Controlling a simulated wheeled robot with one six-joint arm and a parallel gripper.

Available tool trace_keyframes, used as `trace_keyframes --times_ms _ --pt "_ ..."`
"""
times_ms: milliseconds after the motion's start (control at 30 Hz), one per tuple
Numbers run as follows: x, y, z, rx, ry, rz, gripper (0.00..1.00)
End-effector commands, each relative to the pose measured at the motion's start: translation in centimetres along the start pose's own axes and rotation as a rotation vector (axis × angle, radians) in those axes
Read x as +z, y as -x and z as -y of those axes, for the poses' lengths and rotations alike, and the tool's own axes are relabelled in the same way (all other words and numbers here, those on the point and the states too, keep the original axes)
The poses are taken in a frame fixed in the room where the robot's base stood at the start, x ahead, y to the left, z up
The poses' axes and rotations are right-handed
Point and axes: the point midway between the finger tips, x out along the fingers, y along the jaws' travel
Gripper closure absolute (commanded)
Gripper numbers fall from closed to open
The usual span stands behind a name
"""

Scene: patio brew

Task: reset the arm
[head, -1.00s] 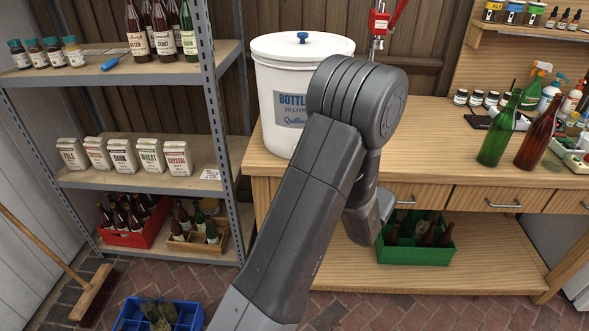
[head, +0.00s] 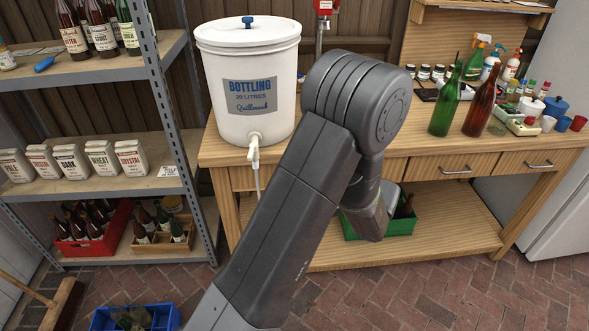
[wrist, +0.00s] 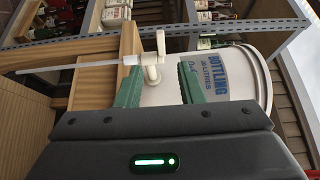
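My arm (head: 290,210) is folded in front of the bench in the head view, with its elbow raised and its wrist end hanging down. The gripper's fingers are hidden there. In the wrist view my gripper (wrist: 158,84) shows two green fingers set apart, with nothing held between them. Beyond the fingers is the white bottling bucket (wrist: 222,78) with its tap (wrist: 151,62), seen sideways.
The bottling bucket (head: 248,62) stands on the wooden bench (head: 400,140), left of a green bottle (head: 445,108) and a brown bottle (head: 480,105). A metal shelf (head: 165,92) stands left. A green crate (head: 400,226) sits below; a blue crate (head: 165,318) is on the brick floor.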

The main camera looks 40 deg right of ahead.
Motion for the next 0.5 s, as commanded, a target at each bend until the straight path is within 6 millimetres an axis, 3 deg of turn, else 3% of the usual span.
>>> trace_keyframes --times_ms 233,500 --pt "0.0 -1.4 0.0 0.0 -0.001 0.002 0.65" --pt "0.1 -6.0 0.0 -0.001 -0.001 0.005 0.65"
